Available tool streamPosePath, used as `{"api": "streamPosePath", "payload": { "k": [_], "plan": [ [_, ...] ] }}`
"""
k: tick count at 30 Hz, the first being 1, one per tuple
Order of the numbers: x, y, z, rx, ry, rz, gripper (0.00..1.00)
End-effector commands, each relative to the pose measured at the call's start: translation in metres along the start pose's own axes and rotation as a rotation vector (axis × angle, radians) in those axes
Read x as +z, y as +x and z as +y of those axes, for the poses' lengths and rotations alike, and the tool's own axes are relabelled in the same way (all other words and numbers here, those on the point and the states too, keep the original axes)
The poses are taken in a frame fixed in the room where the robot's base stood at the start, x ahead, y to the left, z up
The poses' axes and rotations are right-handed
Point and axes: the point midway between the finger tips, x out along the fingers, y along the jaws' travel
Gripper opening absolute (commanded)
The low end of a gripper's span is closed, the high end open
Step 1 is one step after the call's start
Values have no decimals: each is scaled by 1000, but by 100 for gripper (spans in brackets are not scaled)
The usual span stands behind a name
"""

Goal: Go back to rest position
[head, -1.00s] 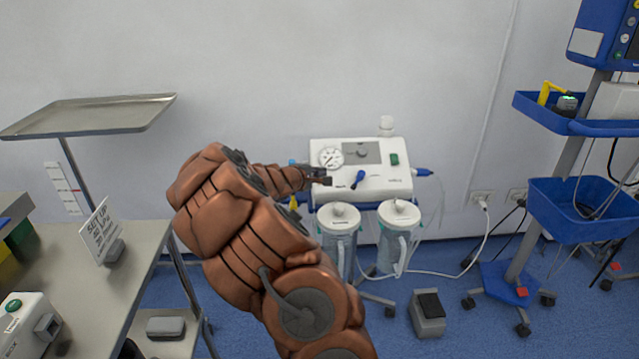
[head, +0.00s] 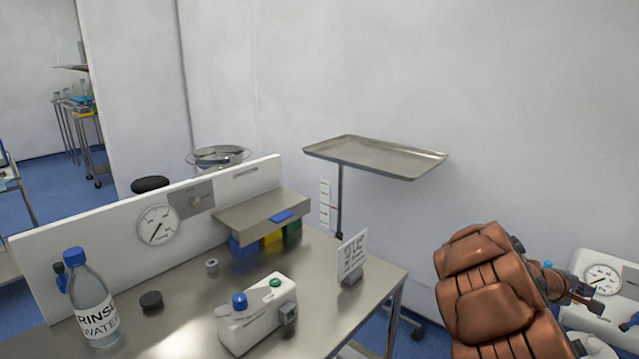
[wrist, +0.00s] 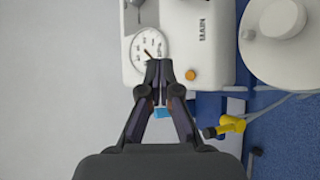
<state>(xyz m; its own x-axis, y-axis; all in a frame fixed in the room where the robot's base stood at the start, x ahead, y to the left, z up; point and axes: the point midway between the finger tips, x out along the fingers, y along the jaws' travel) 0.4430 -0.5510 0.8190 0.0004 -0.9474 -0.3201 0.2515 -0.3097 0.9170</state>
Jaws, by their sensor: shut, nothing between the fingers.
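My gripper (head: 598,304) is at the right side of the head view, at the end of my copper-coloured arm, in front of the white suction unit (head: 622,272). In the wrist view my gripper (wrist: 160,66) has its two dark fingers together with nothing between them. Its fingertips overlap the lower edge of the unit's round gauge (wrist: 150,44) in that picture. I cannot tell whether they touch the unit.
A steel table (head: 330,290) carries a rinse water bottle (head: 92,305), a white box with a blue knob (head: 255,312) and a small sign (head: 352,255). An empty steel tray (head: 375,158) stands behind on a pole. A white lidded canister (wrist: 280,45) is near my gripper.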

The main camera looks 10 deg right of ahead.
Motion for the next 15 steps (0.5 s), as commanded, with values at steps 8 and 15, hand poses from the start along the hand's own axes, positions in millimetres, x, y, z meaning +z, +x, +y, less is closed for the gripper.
{"api": "streamPosePath", "payload": {
  "k": [8,15],
  "plan": [
    [44,-65,25,-31,160,-100,0],
    [89,-141,4,-174,316,-185,0]
  ]
}}
